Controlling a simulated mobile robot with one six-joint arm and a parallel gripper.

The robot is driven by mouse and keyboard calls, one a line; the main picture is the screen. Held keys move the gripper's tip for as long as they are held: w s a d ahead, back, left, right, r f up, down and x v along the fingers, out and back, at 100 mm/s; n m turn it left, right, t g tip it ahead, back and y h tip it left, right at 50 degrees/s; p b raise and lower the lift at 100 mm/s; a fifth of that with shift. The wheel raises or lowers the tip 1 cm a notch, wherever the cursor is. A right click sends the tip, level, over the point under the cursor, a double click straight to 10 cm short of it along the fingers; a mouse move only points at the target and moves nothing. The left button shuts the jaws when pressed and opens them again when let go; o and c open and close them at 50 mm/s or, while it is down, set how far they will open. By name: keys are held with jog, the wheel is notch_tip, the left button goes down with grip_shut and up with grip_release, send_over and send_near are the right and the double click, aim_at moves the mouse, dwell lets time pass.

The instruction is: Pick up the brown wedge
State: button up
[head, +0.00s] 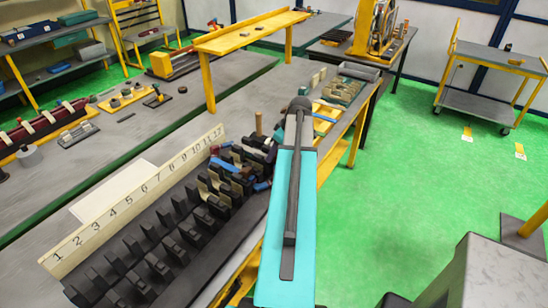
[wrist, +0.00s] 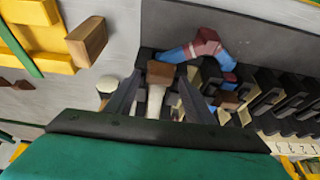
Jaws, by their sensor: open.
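A brown wedge (wrist: 160,72) shows in the wrist view, between the tips of my gripper (wrist: 158,84). A cream piece (wrist: 154,101) shows just below it in the picture. My gripper is open, with one dark finger on each side of the wedge; I cannot tell whether either finger touches it. In the head view my turquoise arm covers most of the gripper, and I cannot make out the wedge there.
A black slotted rack (head: 160,245) stands beside a numbered strip (head: 135,198). A red and blue piece (wrist: 203,48) lies close to the right finger. Another brown block (wrist: 87,42) sits by a yellow tray (wrist: 40,45). Open green floor (head: 400,215) lies to the right.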

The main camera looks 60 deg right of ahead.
jog(key=c, duration=0.9)
jog(key=shift+r, duration=0.2)
jog(key=shift+r+b, duration=1.1)
jog(key=shift+r, duration=0.35)
jog(key=shift+s+d+r+b, duration=0.3)
jog(key=shift+s+d+b, duration=0.6)
jog(key=shift+s+d, duration=1)
jog(key=shift+s+d+r+b, duration=0.25)
jog(key=shift+s+d+b, duration=0.85)
jog(key=shift+s, duration=1.25)
jog(key=shift+s+d+r+b, duration=0.3)
jog(key=shift+s+d+b, duration=0.4)
jog(key=shift+s+d, duration=1.3)
jog(key=shift+s+a, duration=0.15)
jog(key=shift+a, duration=0.05)
